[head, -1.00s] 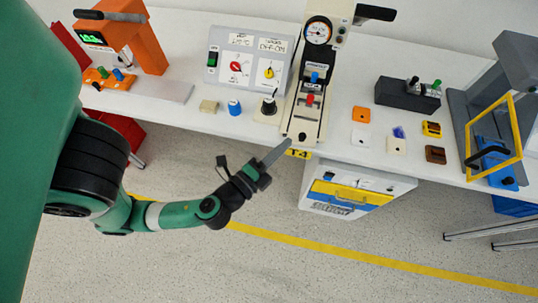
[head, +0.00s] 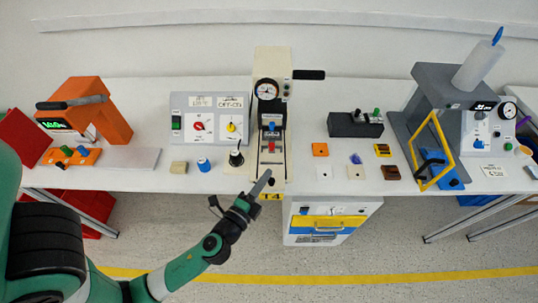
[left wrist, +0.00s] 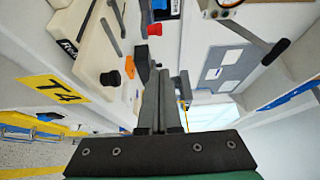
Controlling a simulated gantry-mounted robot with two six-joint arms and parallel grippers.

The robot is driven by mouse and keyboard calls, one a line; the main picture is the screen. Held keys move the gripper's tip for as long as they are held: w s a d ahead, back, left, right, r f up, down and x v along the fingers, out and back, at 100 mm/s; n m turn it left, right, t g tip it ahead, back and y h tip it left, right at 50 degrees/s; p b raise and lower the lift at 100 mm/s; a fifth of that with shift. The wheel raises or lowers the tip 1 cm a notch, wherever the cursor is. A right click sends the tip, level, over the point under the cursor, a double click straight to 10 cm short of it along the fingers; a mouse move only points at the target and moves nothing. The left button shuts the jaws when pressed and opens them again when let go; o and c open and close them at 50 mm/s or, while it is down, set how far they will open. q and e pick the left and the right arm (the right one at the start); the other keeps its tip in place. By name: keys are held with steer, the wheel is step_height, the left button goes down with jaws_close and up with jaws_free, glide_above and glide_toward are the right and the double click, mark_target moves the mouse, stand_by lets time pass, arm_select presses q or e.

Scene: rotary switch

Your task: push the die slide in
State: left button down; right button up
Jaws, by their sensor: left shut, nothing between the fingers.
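The beige press (head: 268,90) marked T4 stands at the middle of the bench, with a round gauge on its upper part. Its narrow slide track (head: 271,160) runs toward the bench's front edge, with a blue part and a red part (head: 271,141) on it. A black knob (left wrist: 110,78) shows at the front of the press in the left wrist view, beside the yellow T4 label (left wrist: 52,87). My left gripper (head: 264,180) is shut and empty, its tips by the left front of the track. Contact cannot be told. My right gripper is not in view.
Left of the press are a black lever knob (head: 236,158), a blue-capped piece (head: 204,165) and a control panel (head: 210,118). Right of it lie several small coloured blocks, such as an orange one (head: 320,149), and a black holder (head: 355,125). A drawer cabinet (head: 330,222) stands below.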

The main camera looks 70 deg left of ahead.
arm_select(q)
steer(key=x, duration=0.4)
steer(key=shift+r+p, duration=0.15)
steer(key=shift+p, duration=0.15)
steer(key=a, duration=0.2)
steer(key=shift+w+a+p, duration=0.35)
steer(key=shift+a+p, duration=0.05)
steer(key=shift+w+a, duration=0.1)
steer(key=shift+a, duration=0.55)
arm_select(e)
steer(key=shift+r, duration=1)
arm_select(q)
steer(key=shift+a, duration=0.1)
